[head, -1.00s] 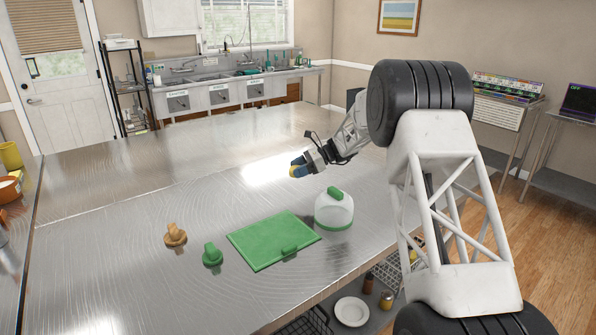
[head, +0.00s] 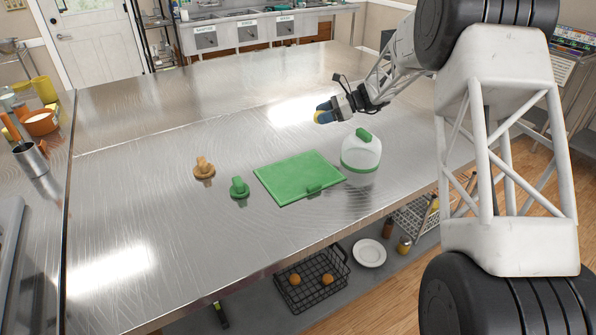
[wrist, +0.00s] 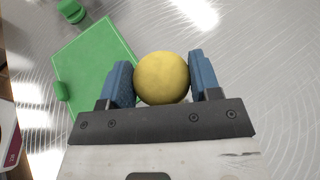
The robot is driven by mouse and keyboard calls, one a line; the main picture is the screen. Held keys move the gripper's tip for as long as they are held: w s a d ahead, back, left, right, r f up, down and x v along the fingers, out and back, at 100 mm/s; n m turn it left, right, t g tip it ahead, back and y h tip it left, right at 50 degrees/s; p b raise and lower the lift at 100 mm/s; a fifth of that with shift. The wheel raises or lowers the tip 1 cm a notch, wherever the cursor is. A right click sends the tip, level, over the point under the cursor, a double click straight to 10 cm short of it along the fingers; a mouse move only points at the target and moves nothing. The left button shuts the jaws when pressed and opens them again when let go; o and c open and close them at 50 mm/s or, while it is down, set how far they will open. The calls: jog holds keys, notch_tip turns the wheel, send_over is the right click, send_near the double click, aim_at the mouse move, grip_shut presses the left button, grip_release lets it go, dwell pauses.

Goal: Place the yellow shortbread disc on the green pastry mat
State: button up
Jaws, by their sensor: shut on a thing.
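My gripper (wrist: 161,82) is shut on the yellow shortbread disc (wrist: 161,77), which sits between the two blue fingers in the wrist view. In the head view the disc (head: 321,117) shows as a small yellow patch at the fingertips of my gripper (head: 325,112), above the metal table and beyond the mat. The green pastry mat (head: 288,174) lies flat on the table with a small green tab-like piece on its front edge. The mat also shows in the wrist view (wrist: 90,62), to the left of the disc. No object lies on the mat's middle.
A clear, green-based dome with a green knob (head: 361,155) stands right of the mat. A green knobbed piece (head: 239,187) and a tan knobbed piece (head: 204,168) stand to its left. An orange bowl (head: 40,122) is far left.

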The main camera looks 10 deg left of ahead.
jog(key=s+d+f+m+t, duration=0.1)
jog(key=s, duration=0.9)
jog(key=s+d+f+m+t, duration=0.1)
jog(key=s+f+t, duration=0.1)
jog(key=s, duration=0.9)
jog(key=s+d+f+m+t, duration=0.1)
jog(key=s, duration=0.9)
jog(key=shift+s+d+f+m+y, duration=0.1)
jog(key=shift+s+f+m+y, duration=0.2)
jog(key=shift+s+m, duration=0.1)
jog(key=shift+w, duration=0.15)
send_over(299, 172)
jog(key=shift+f, duration=0.7)
jog(key=shift+f, duration=0.1)
jog(key=shift+f, duration=1.65)
jog(key=shift+f, duration=0.1)
jog(key=o, duration=0.9)
